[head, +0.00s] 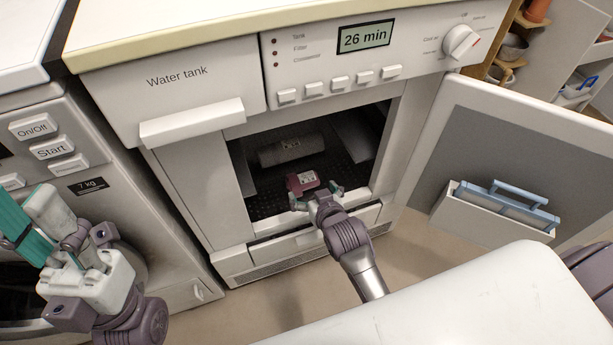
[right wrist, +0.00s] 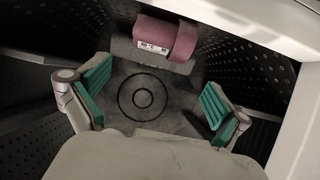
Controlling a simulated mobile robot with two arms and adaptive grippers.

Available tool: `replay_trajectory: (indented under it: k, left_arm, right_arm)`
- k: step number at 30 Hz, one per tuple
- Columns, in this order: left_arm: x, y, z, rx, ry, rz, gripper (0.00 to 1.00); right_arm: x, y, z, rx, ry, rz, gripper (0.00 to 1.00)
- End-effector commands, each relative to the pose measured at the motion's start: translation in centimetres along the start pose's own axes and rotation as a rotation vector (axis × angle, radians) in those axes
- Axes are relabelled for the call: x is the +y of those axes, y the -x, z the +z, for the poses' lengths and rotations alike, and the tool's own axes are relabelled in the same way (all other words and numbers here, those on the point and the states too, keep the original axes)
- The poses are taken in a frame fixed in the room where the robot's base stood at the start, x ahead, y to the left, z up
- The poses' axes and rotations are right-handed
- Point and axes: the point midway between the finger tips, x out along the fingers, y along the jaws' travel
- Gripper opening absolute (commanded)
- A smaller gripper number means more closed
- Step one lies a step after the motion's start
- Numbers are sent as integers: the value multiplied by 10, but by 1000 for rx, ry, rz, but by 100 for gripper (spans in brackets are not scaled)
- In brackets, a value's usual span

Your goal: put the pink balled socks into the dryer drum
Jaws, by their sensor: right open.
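The pink balled socks (head: 302,181), with a pale label, lie inside the dryer drum (head: 262,207), on its dark perforated floor. They also show at the top of the right wrist view (right wrist: 165,36). My right gripper (head: 316,197) is at the drum opening, just on the near side of the socks. In the right wrist view its teal-padded fingers (right wrist: 155,98) are spread wide with nothing between them, and the socks lie beyond them. My left gripper (head: 35,222) is at the far left in front of the washer; its finger gap is not clear.
A grey rolled item (head: 291,150) lies deeper in the drum behind the socks. The dryer door (head: 440,165) stands open to the right, with a holder (head: 490,215) on its inside. The washer (head: 80,155) stands at the left. A pale surface (head: 480,300) fills the lower right.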

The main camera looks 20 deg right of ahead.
Motion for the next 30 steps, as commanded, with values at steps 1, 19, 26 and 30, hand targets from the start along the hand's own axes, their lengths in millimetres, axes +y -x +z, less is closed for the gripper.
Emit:
replay_trajectory:
  k: [1, 19, 26, 30]
  left_arm:
    - [0, -8, -1, 0, 0, 0, 36]
    - [0, -14, -2, 0, 1, 0, 36]
    - [0, -15, -3, 4, -1, -1, 36]
    - [0, -15, -3, 4, -1, -1, 36]
  right_arm:
    - [0, 11, -2, -2, 0, 0, 100]
    - [0, 32, 0, 1, 1, 0, 100]
    - [0, 32, 0, 1, 0, 0, 100]
    - [0, 32, 0, 1, 0, 0, 100]
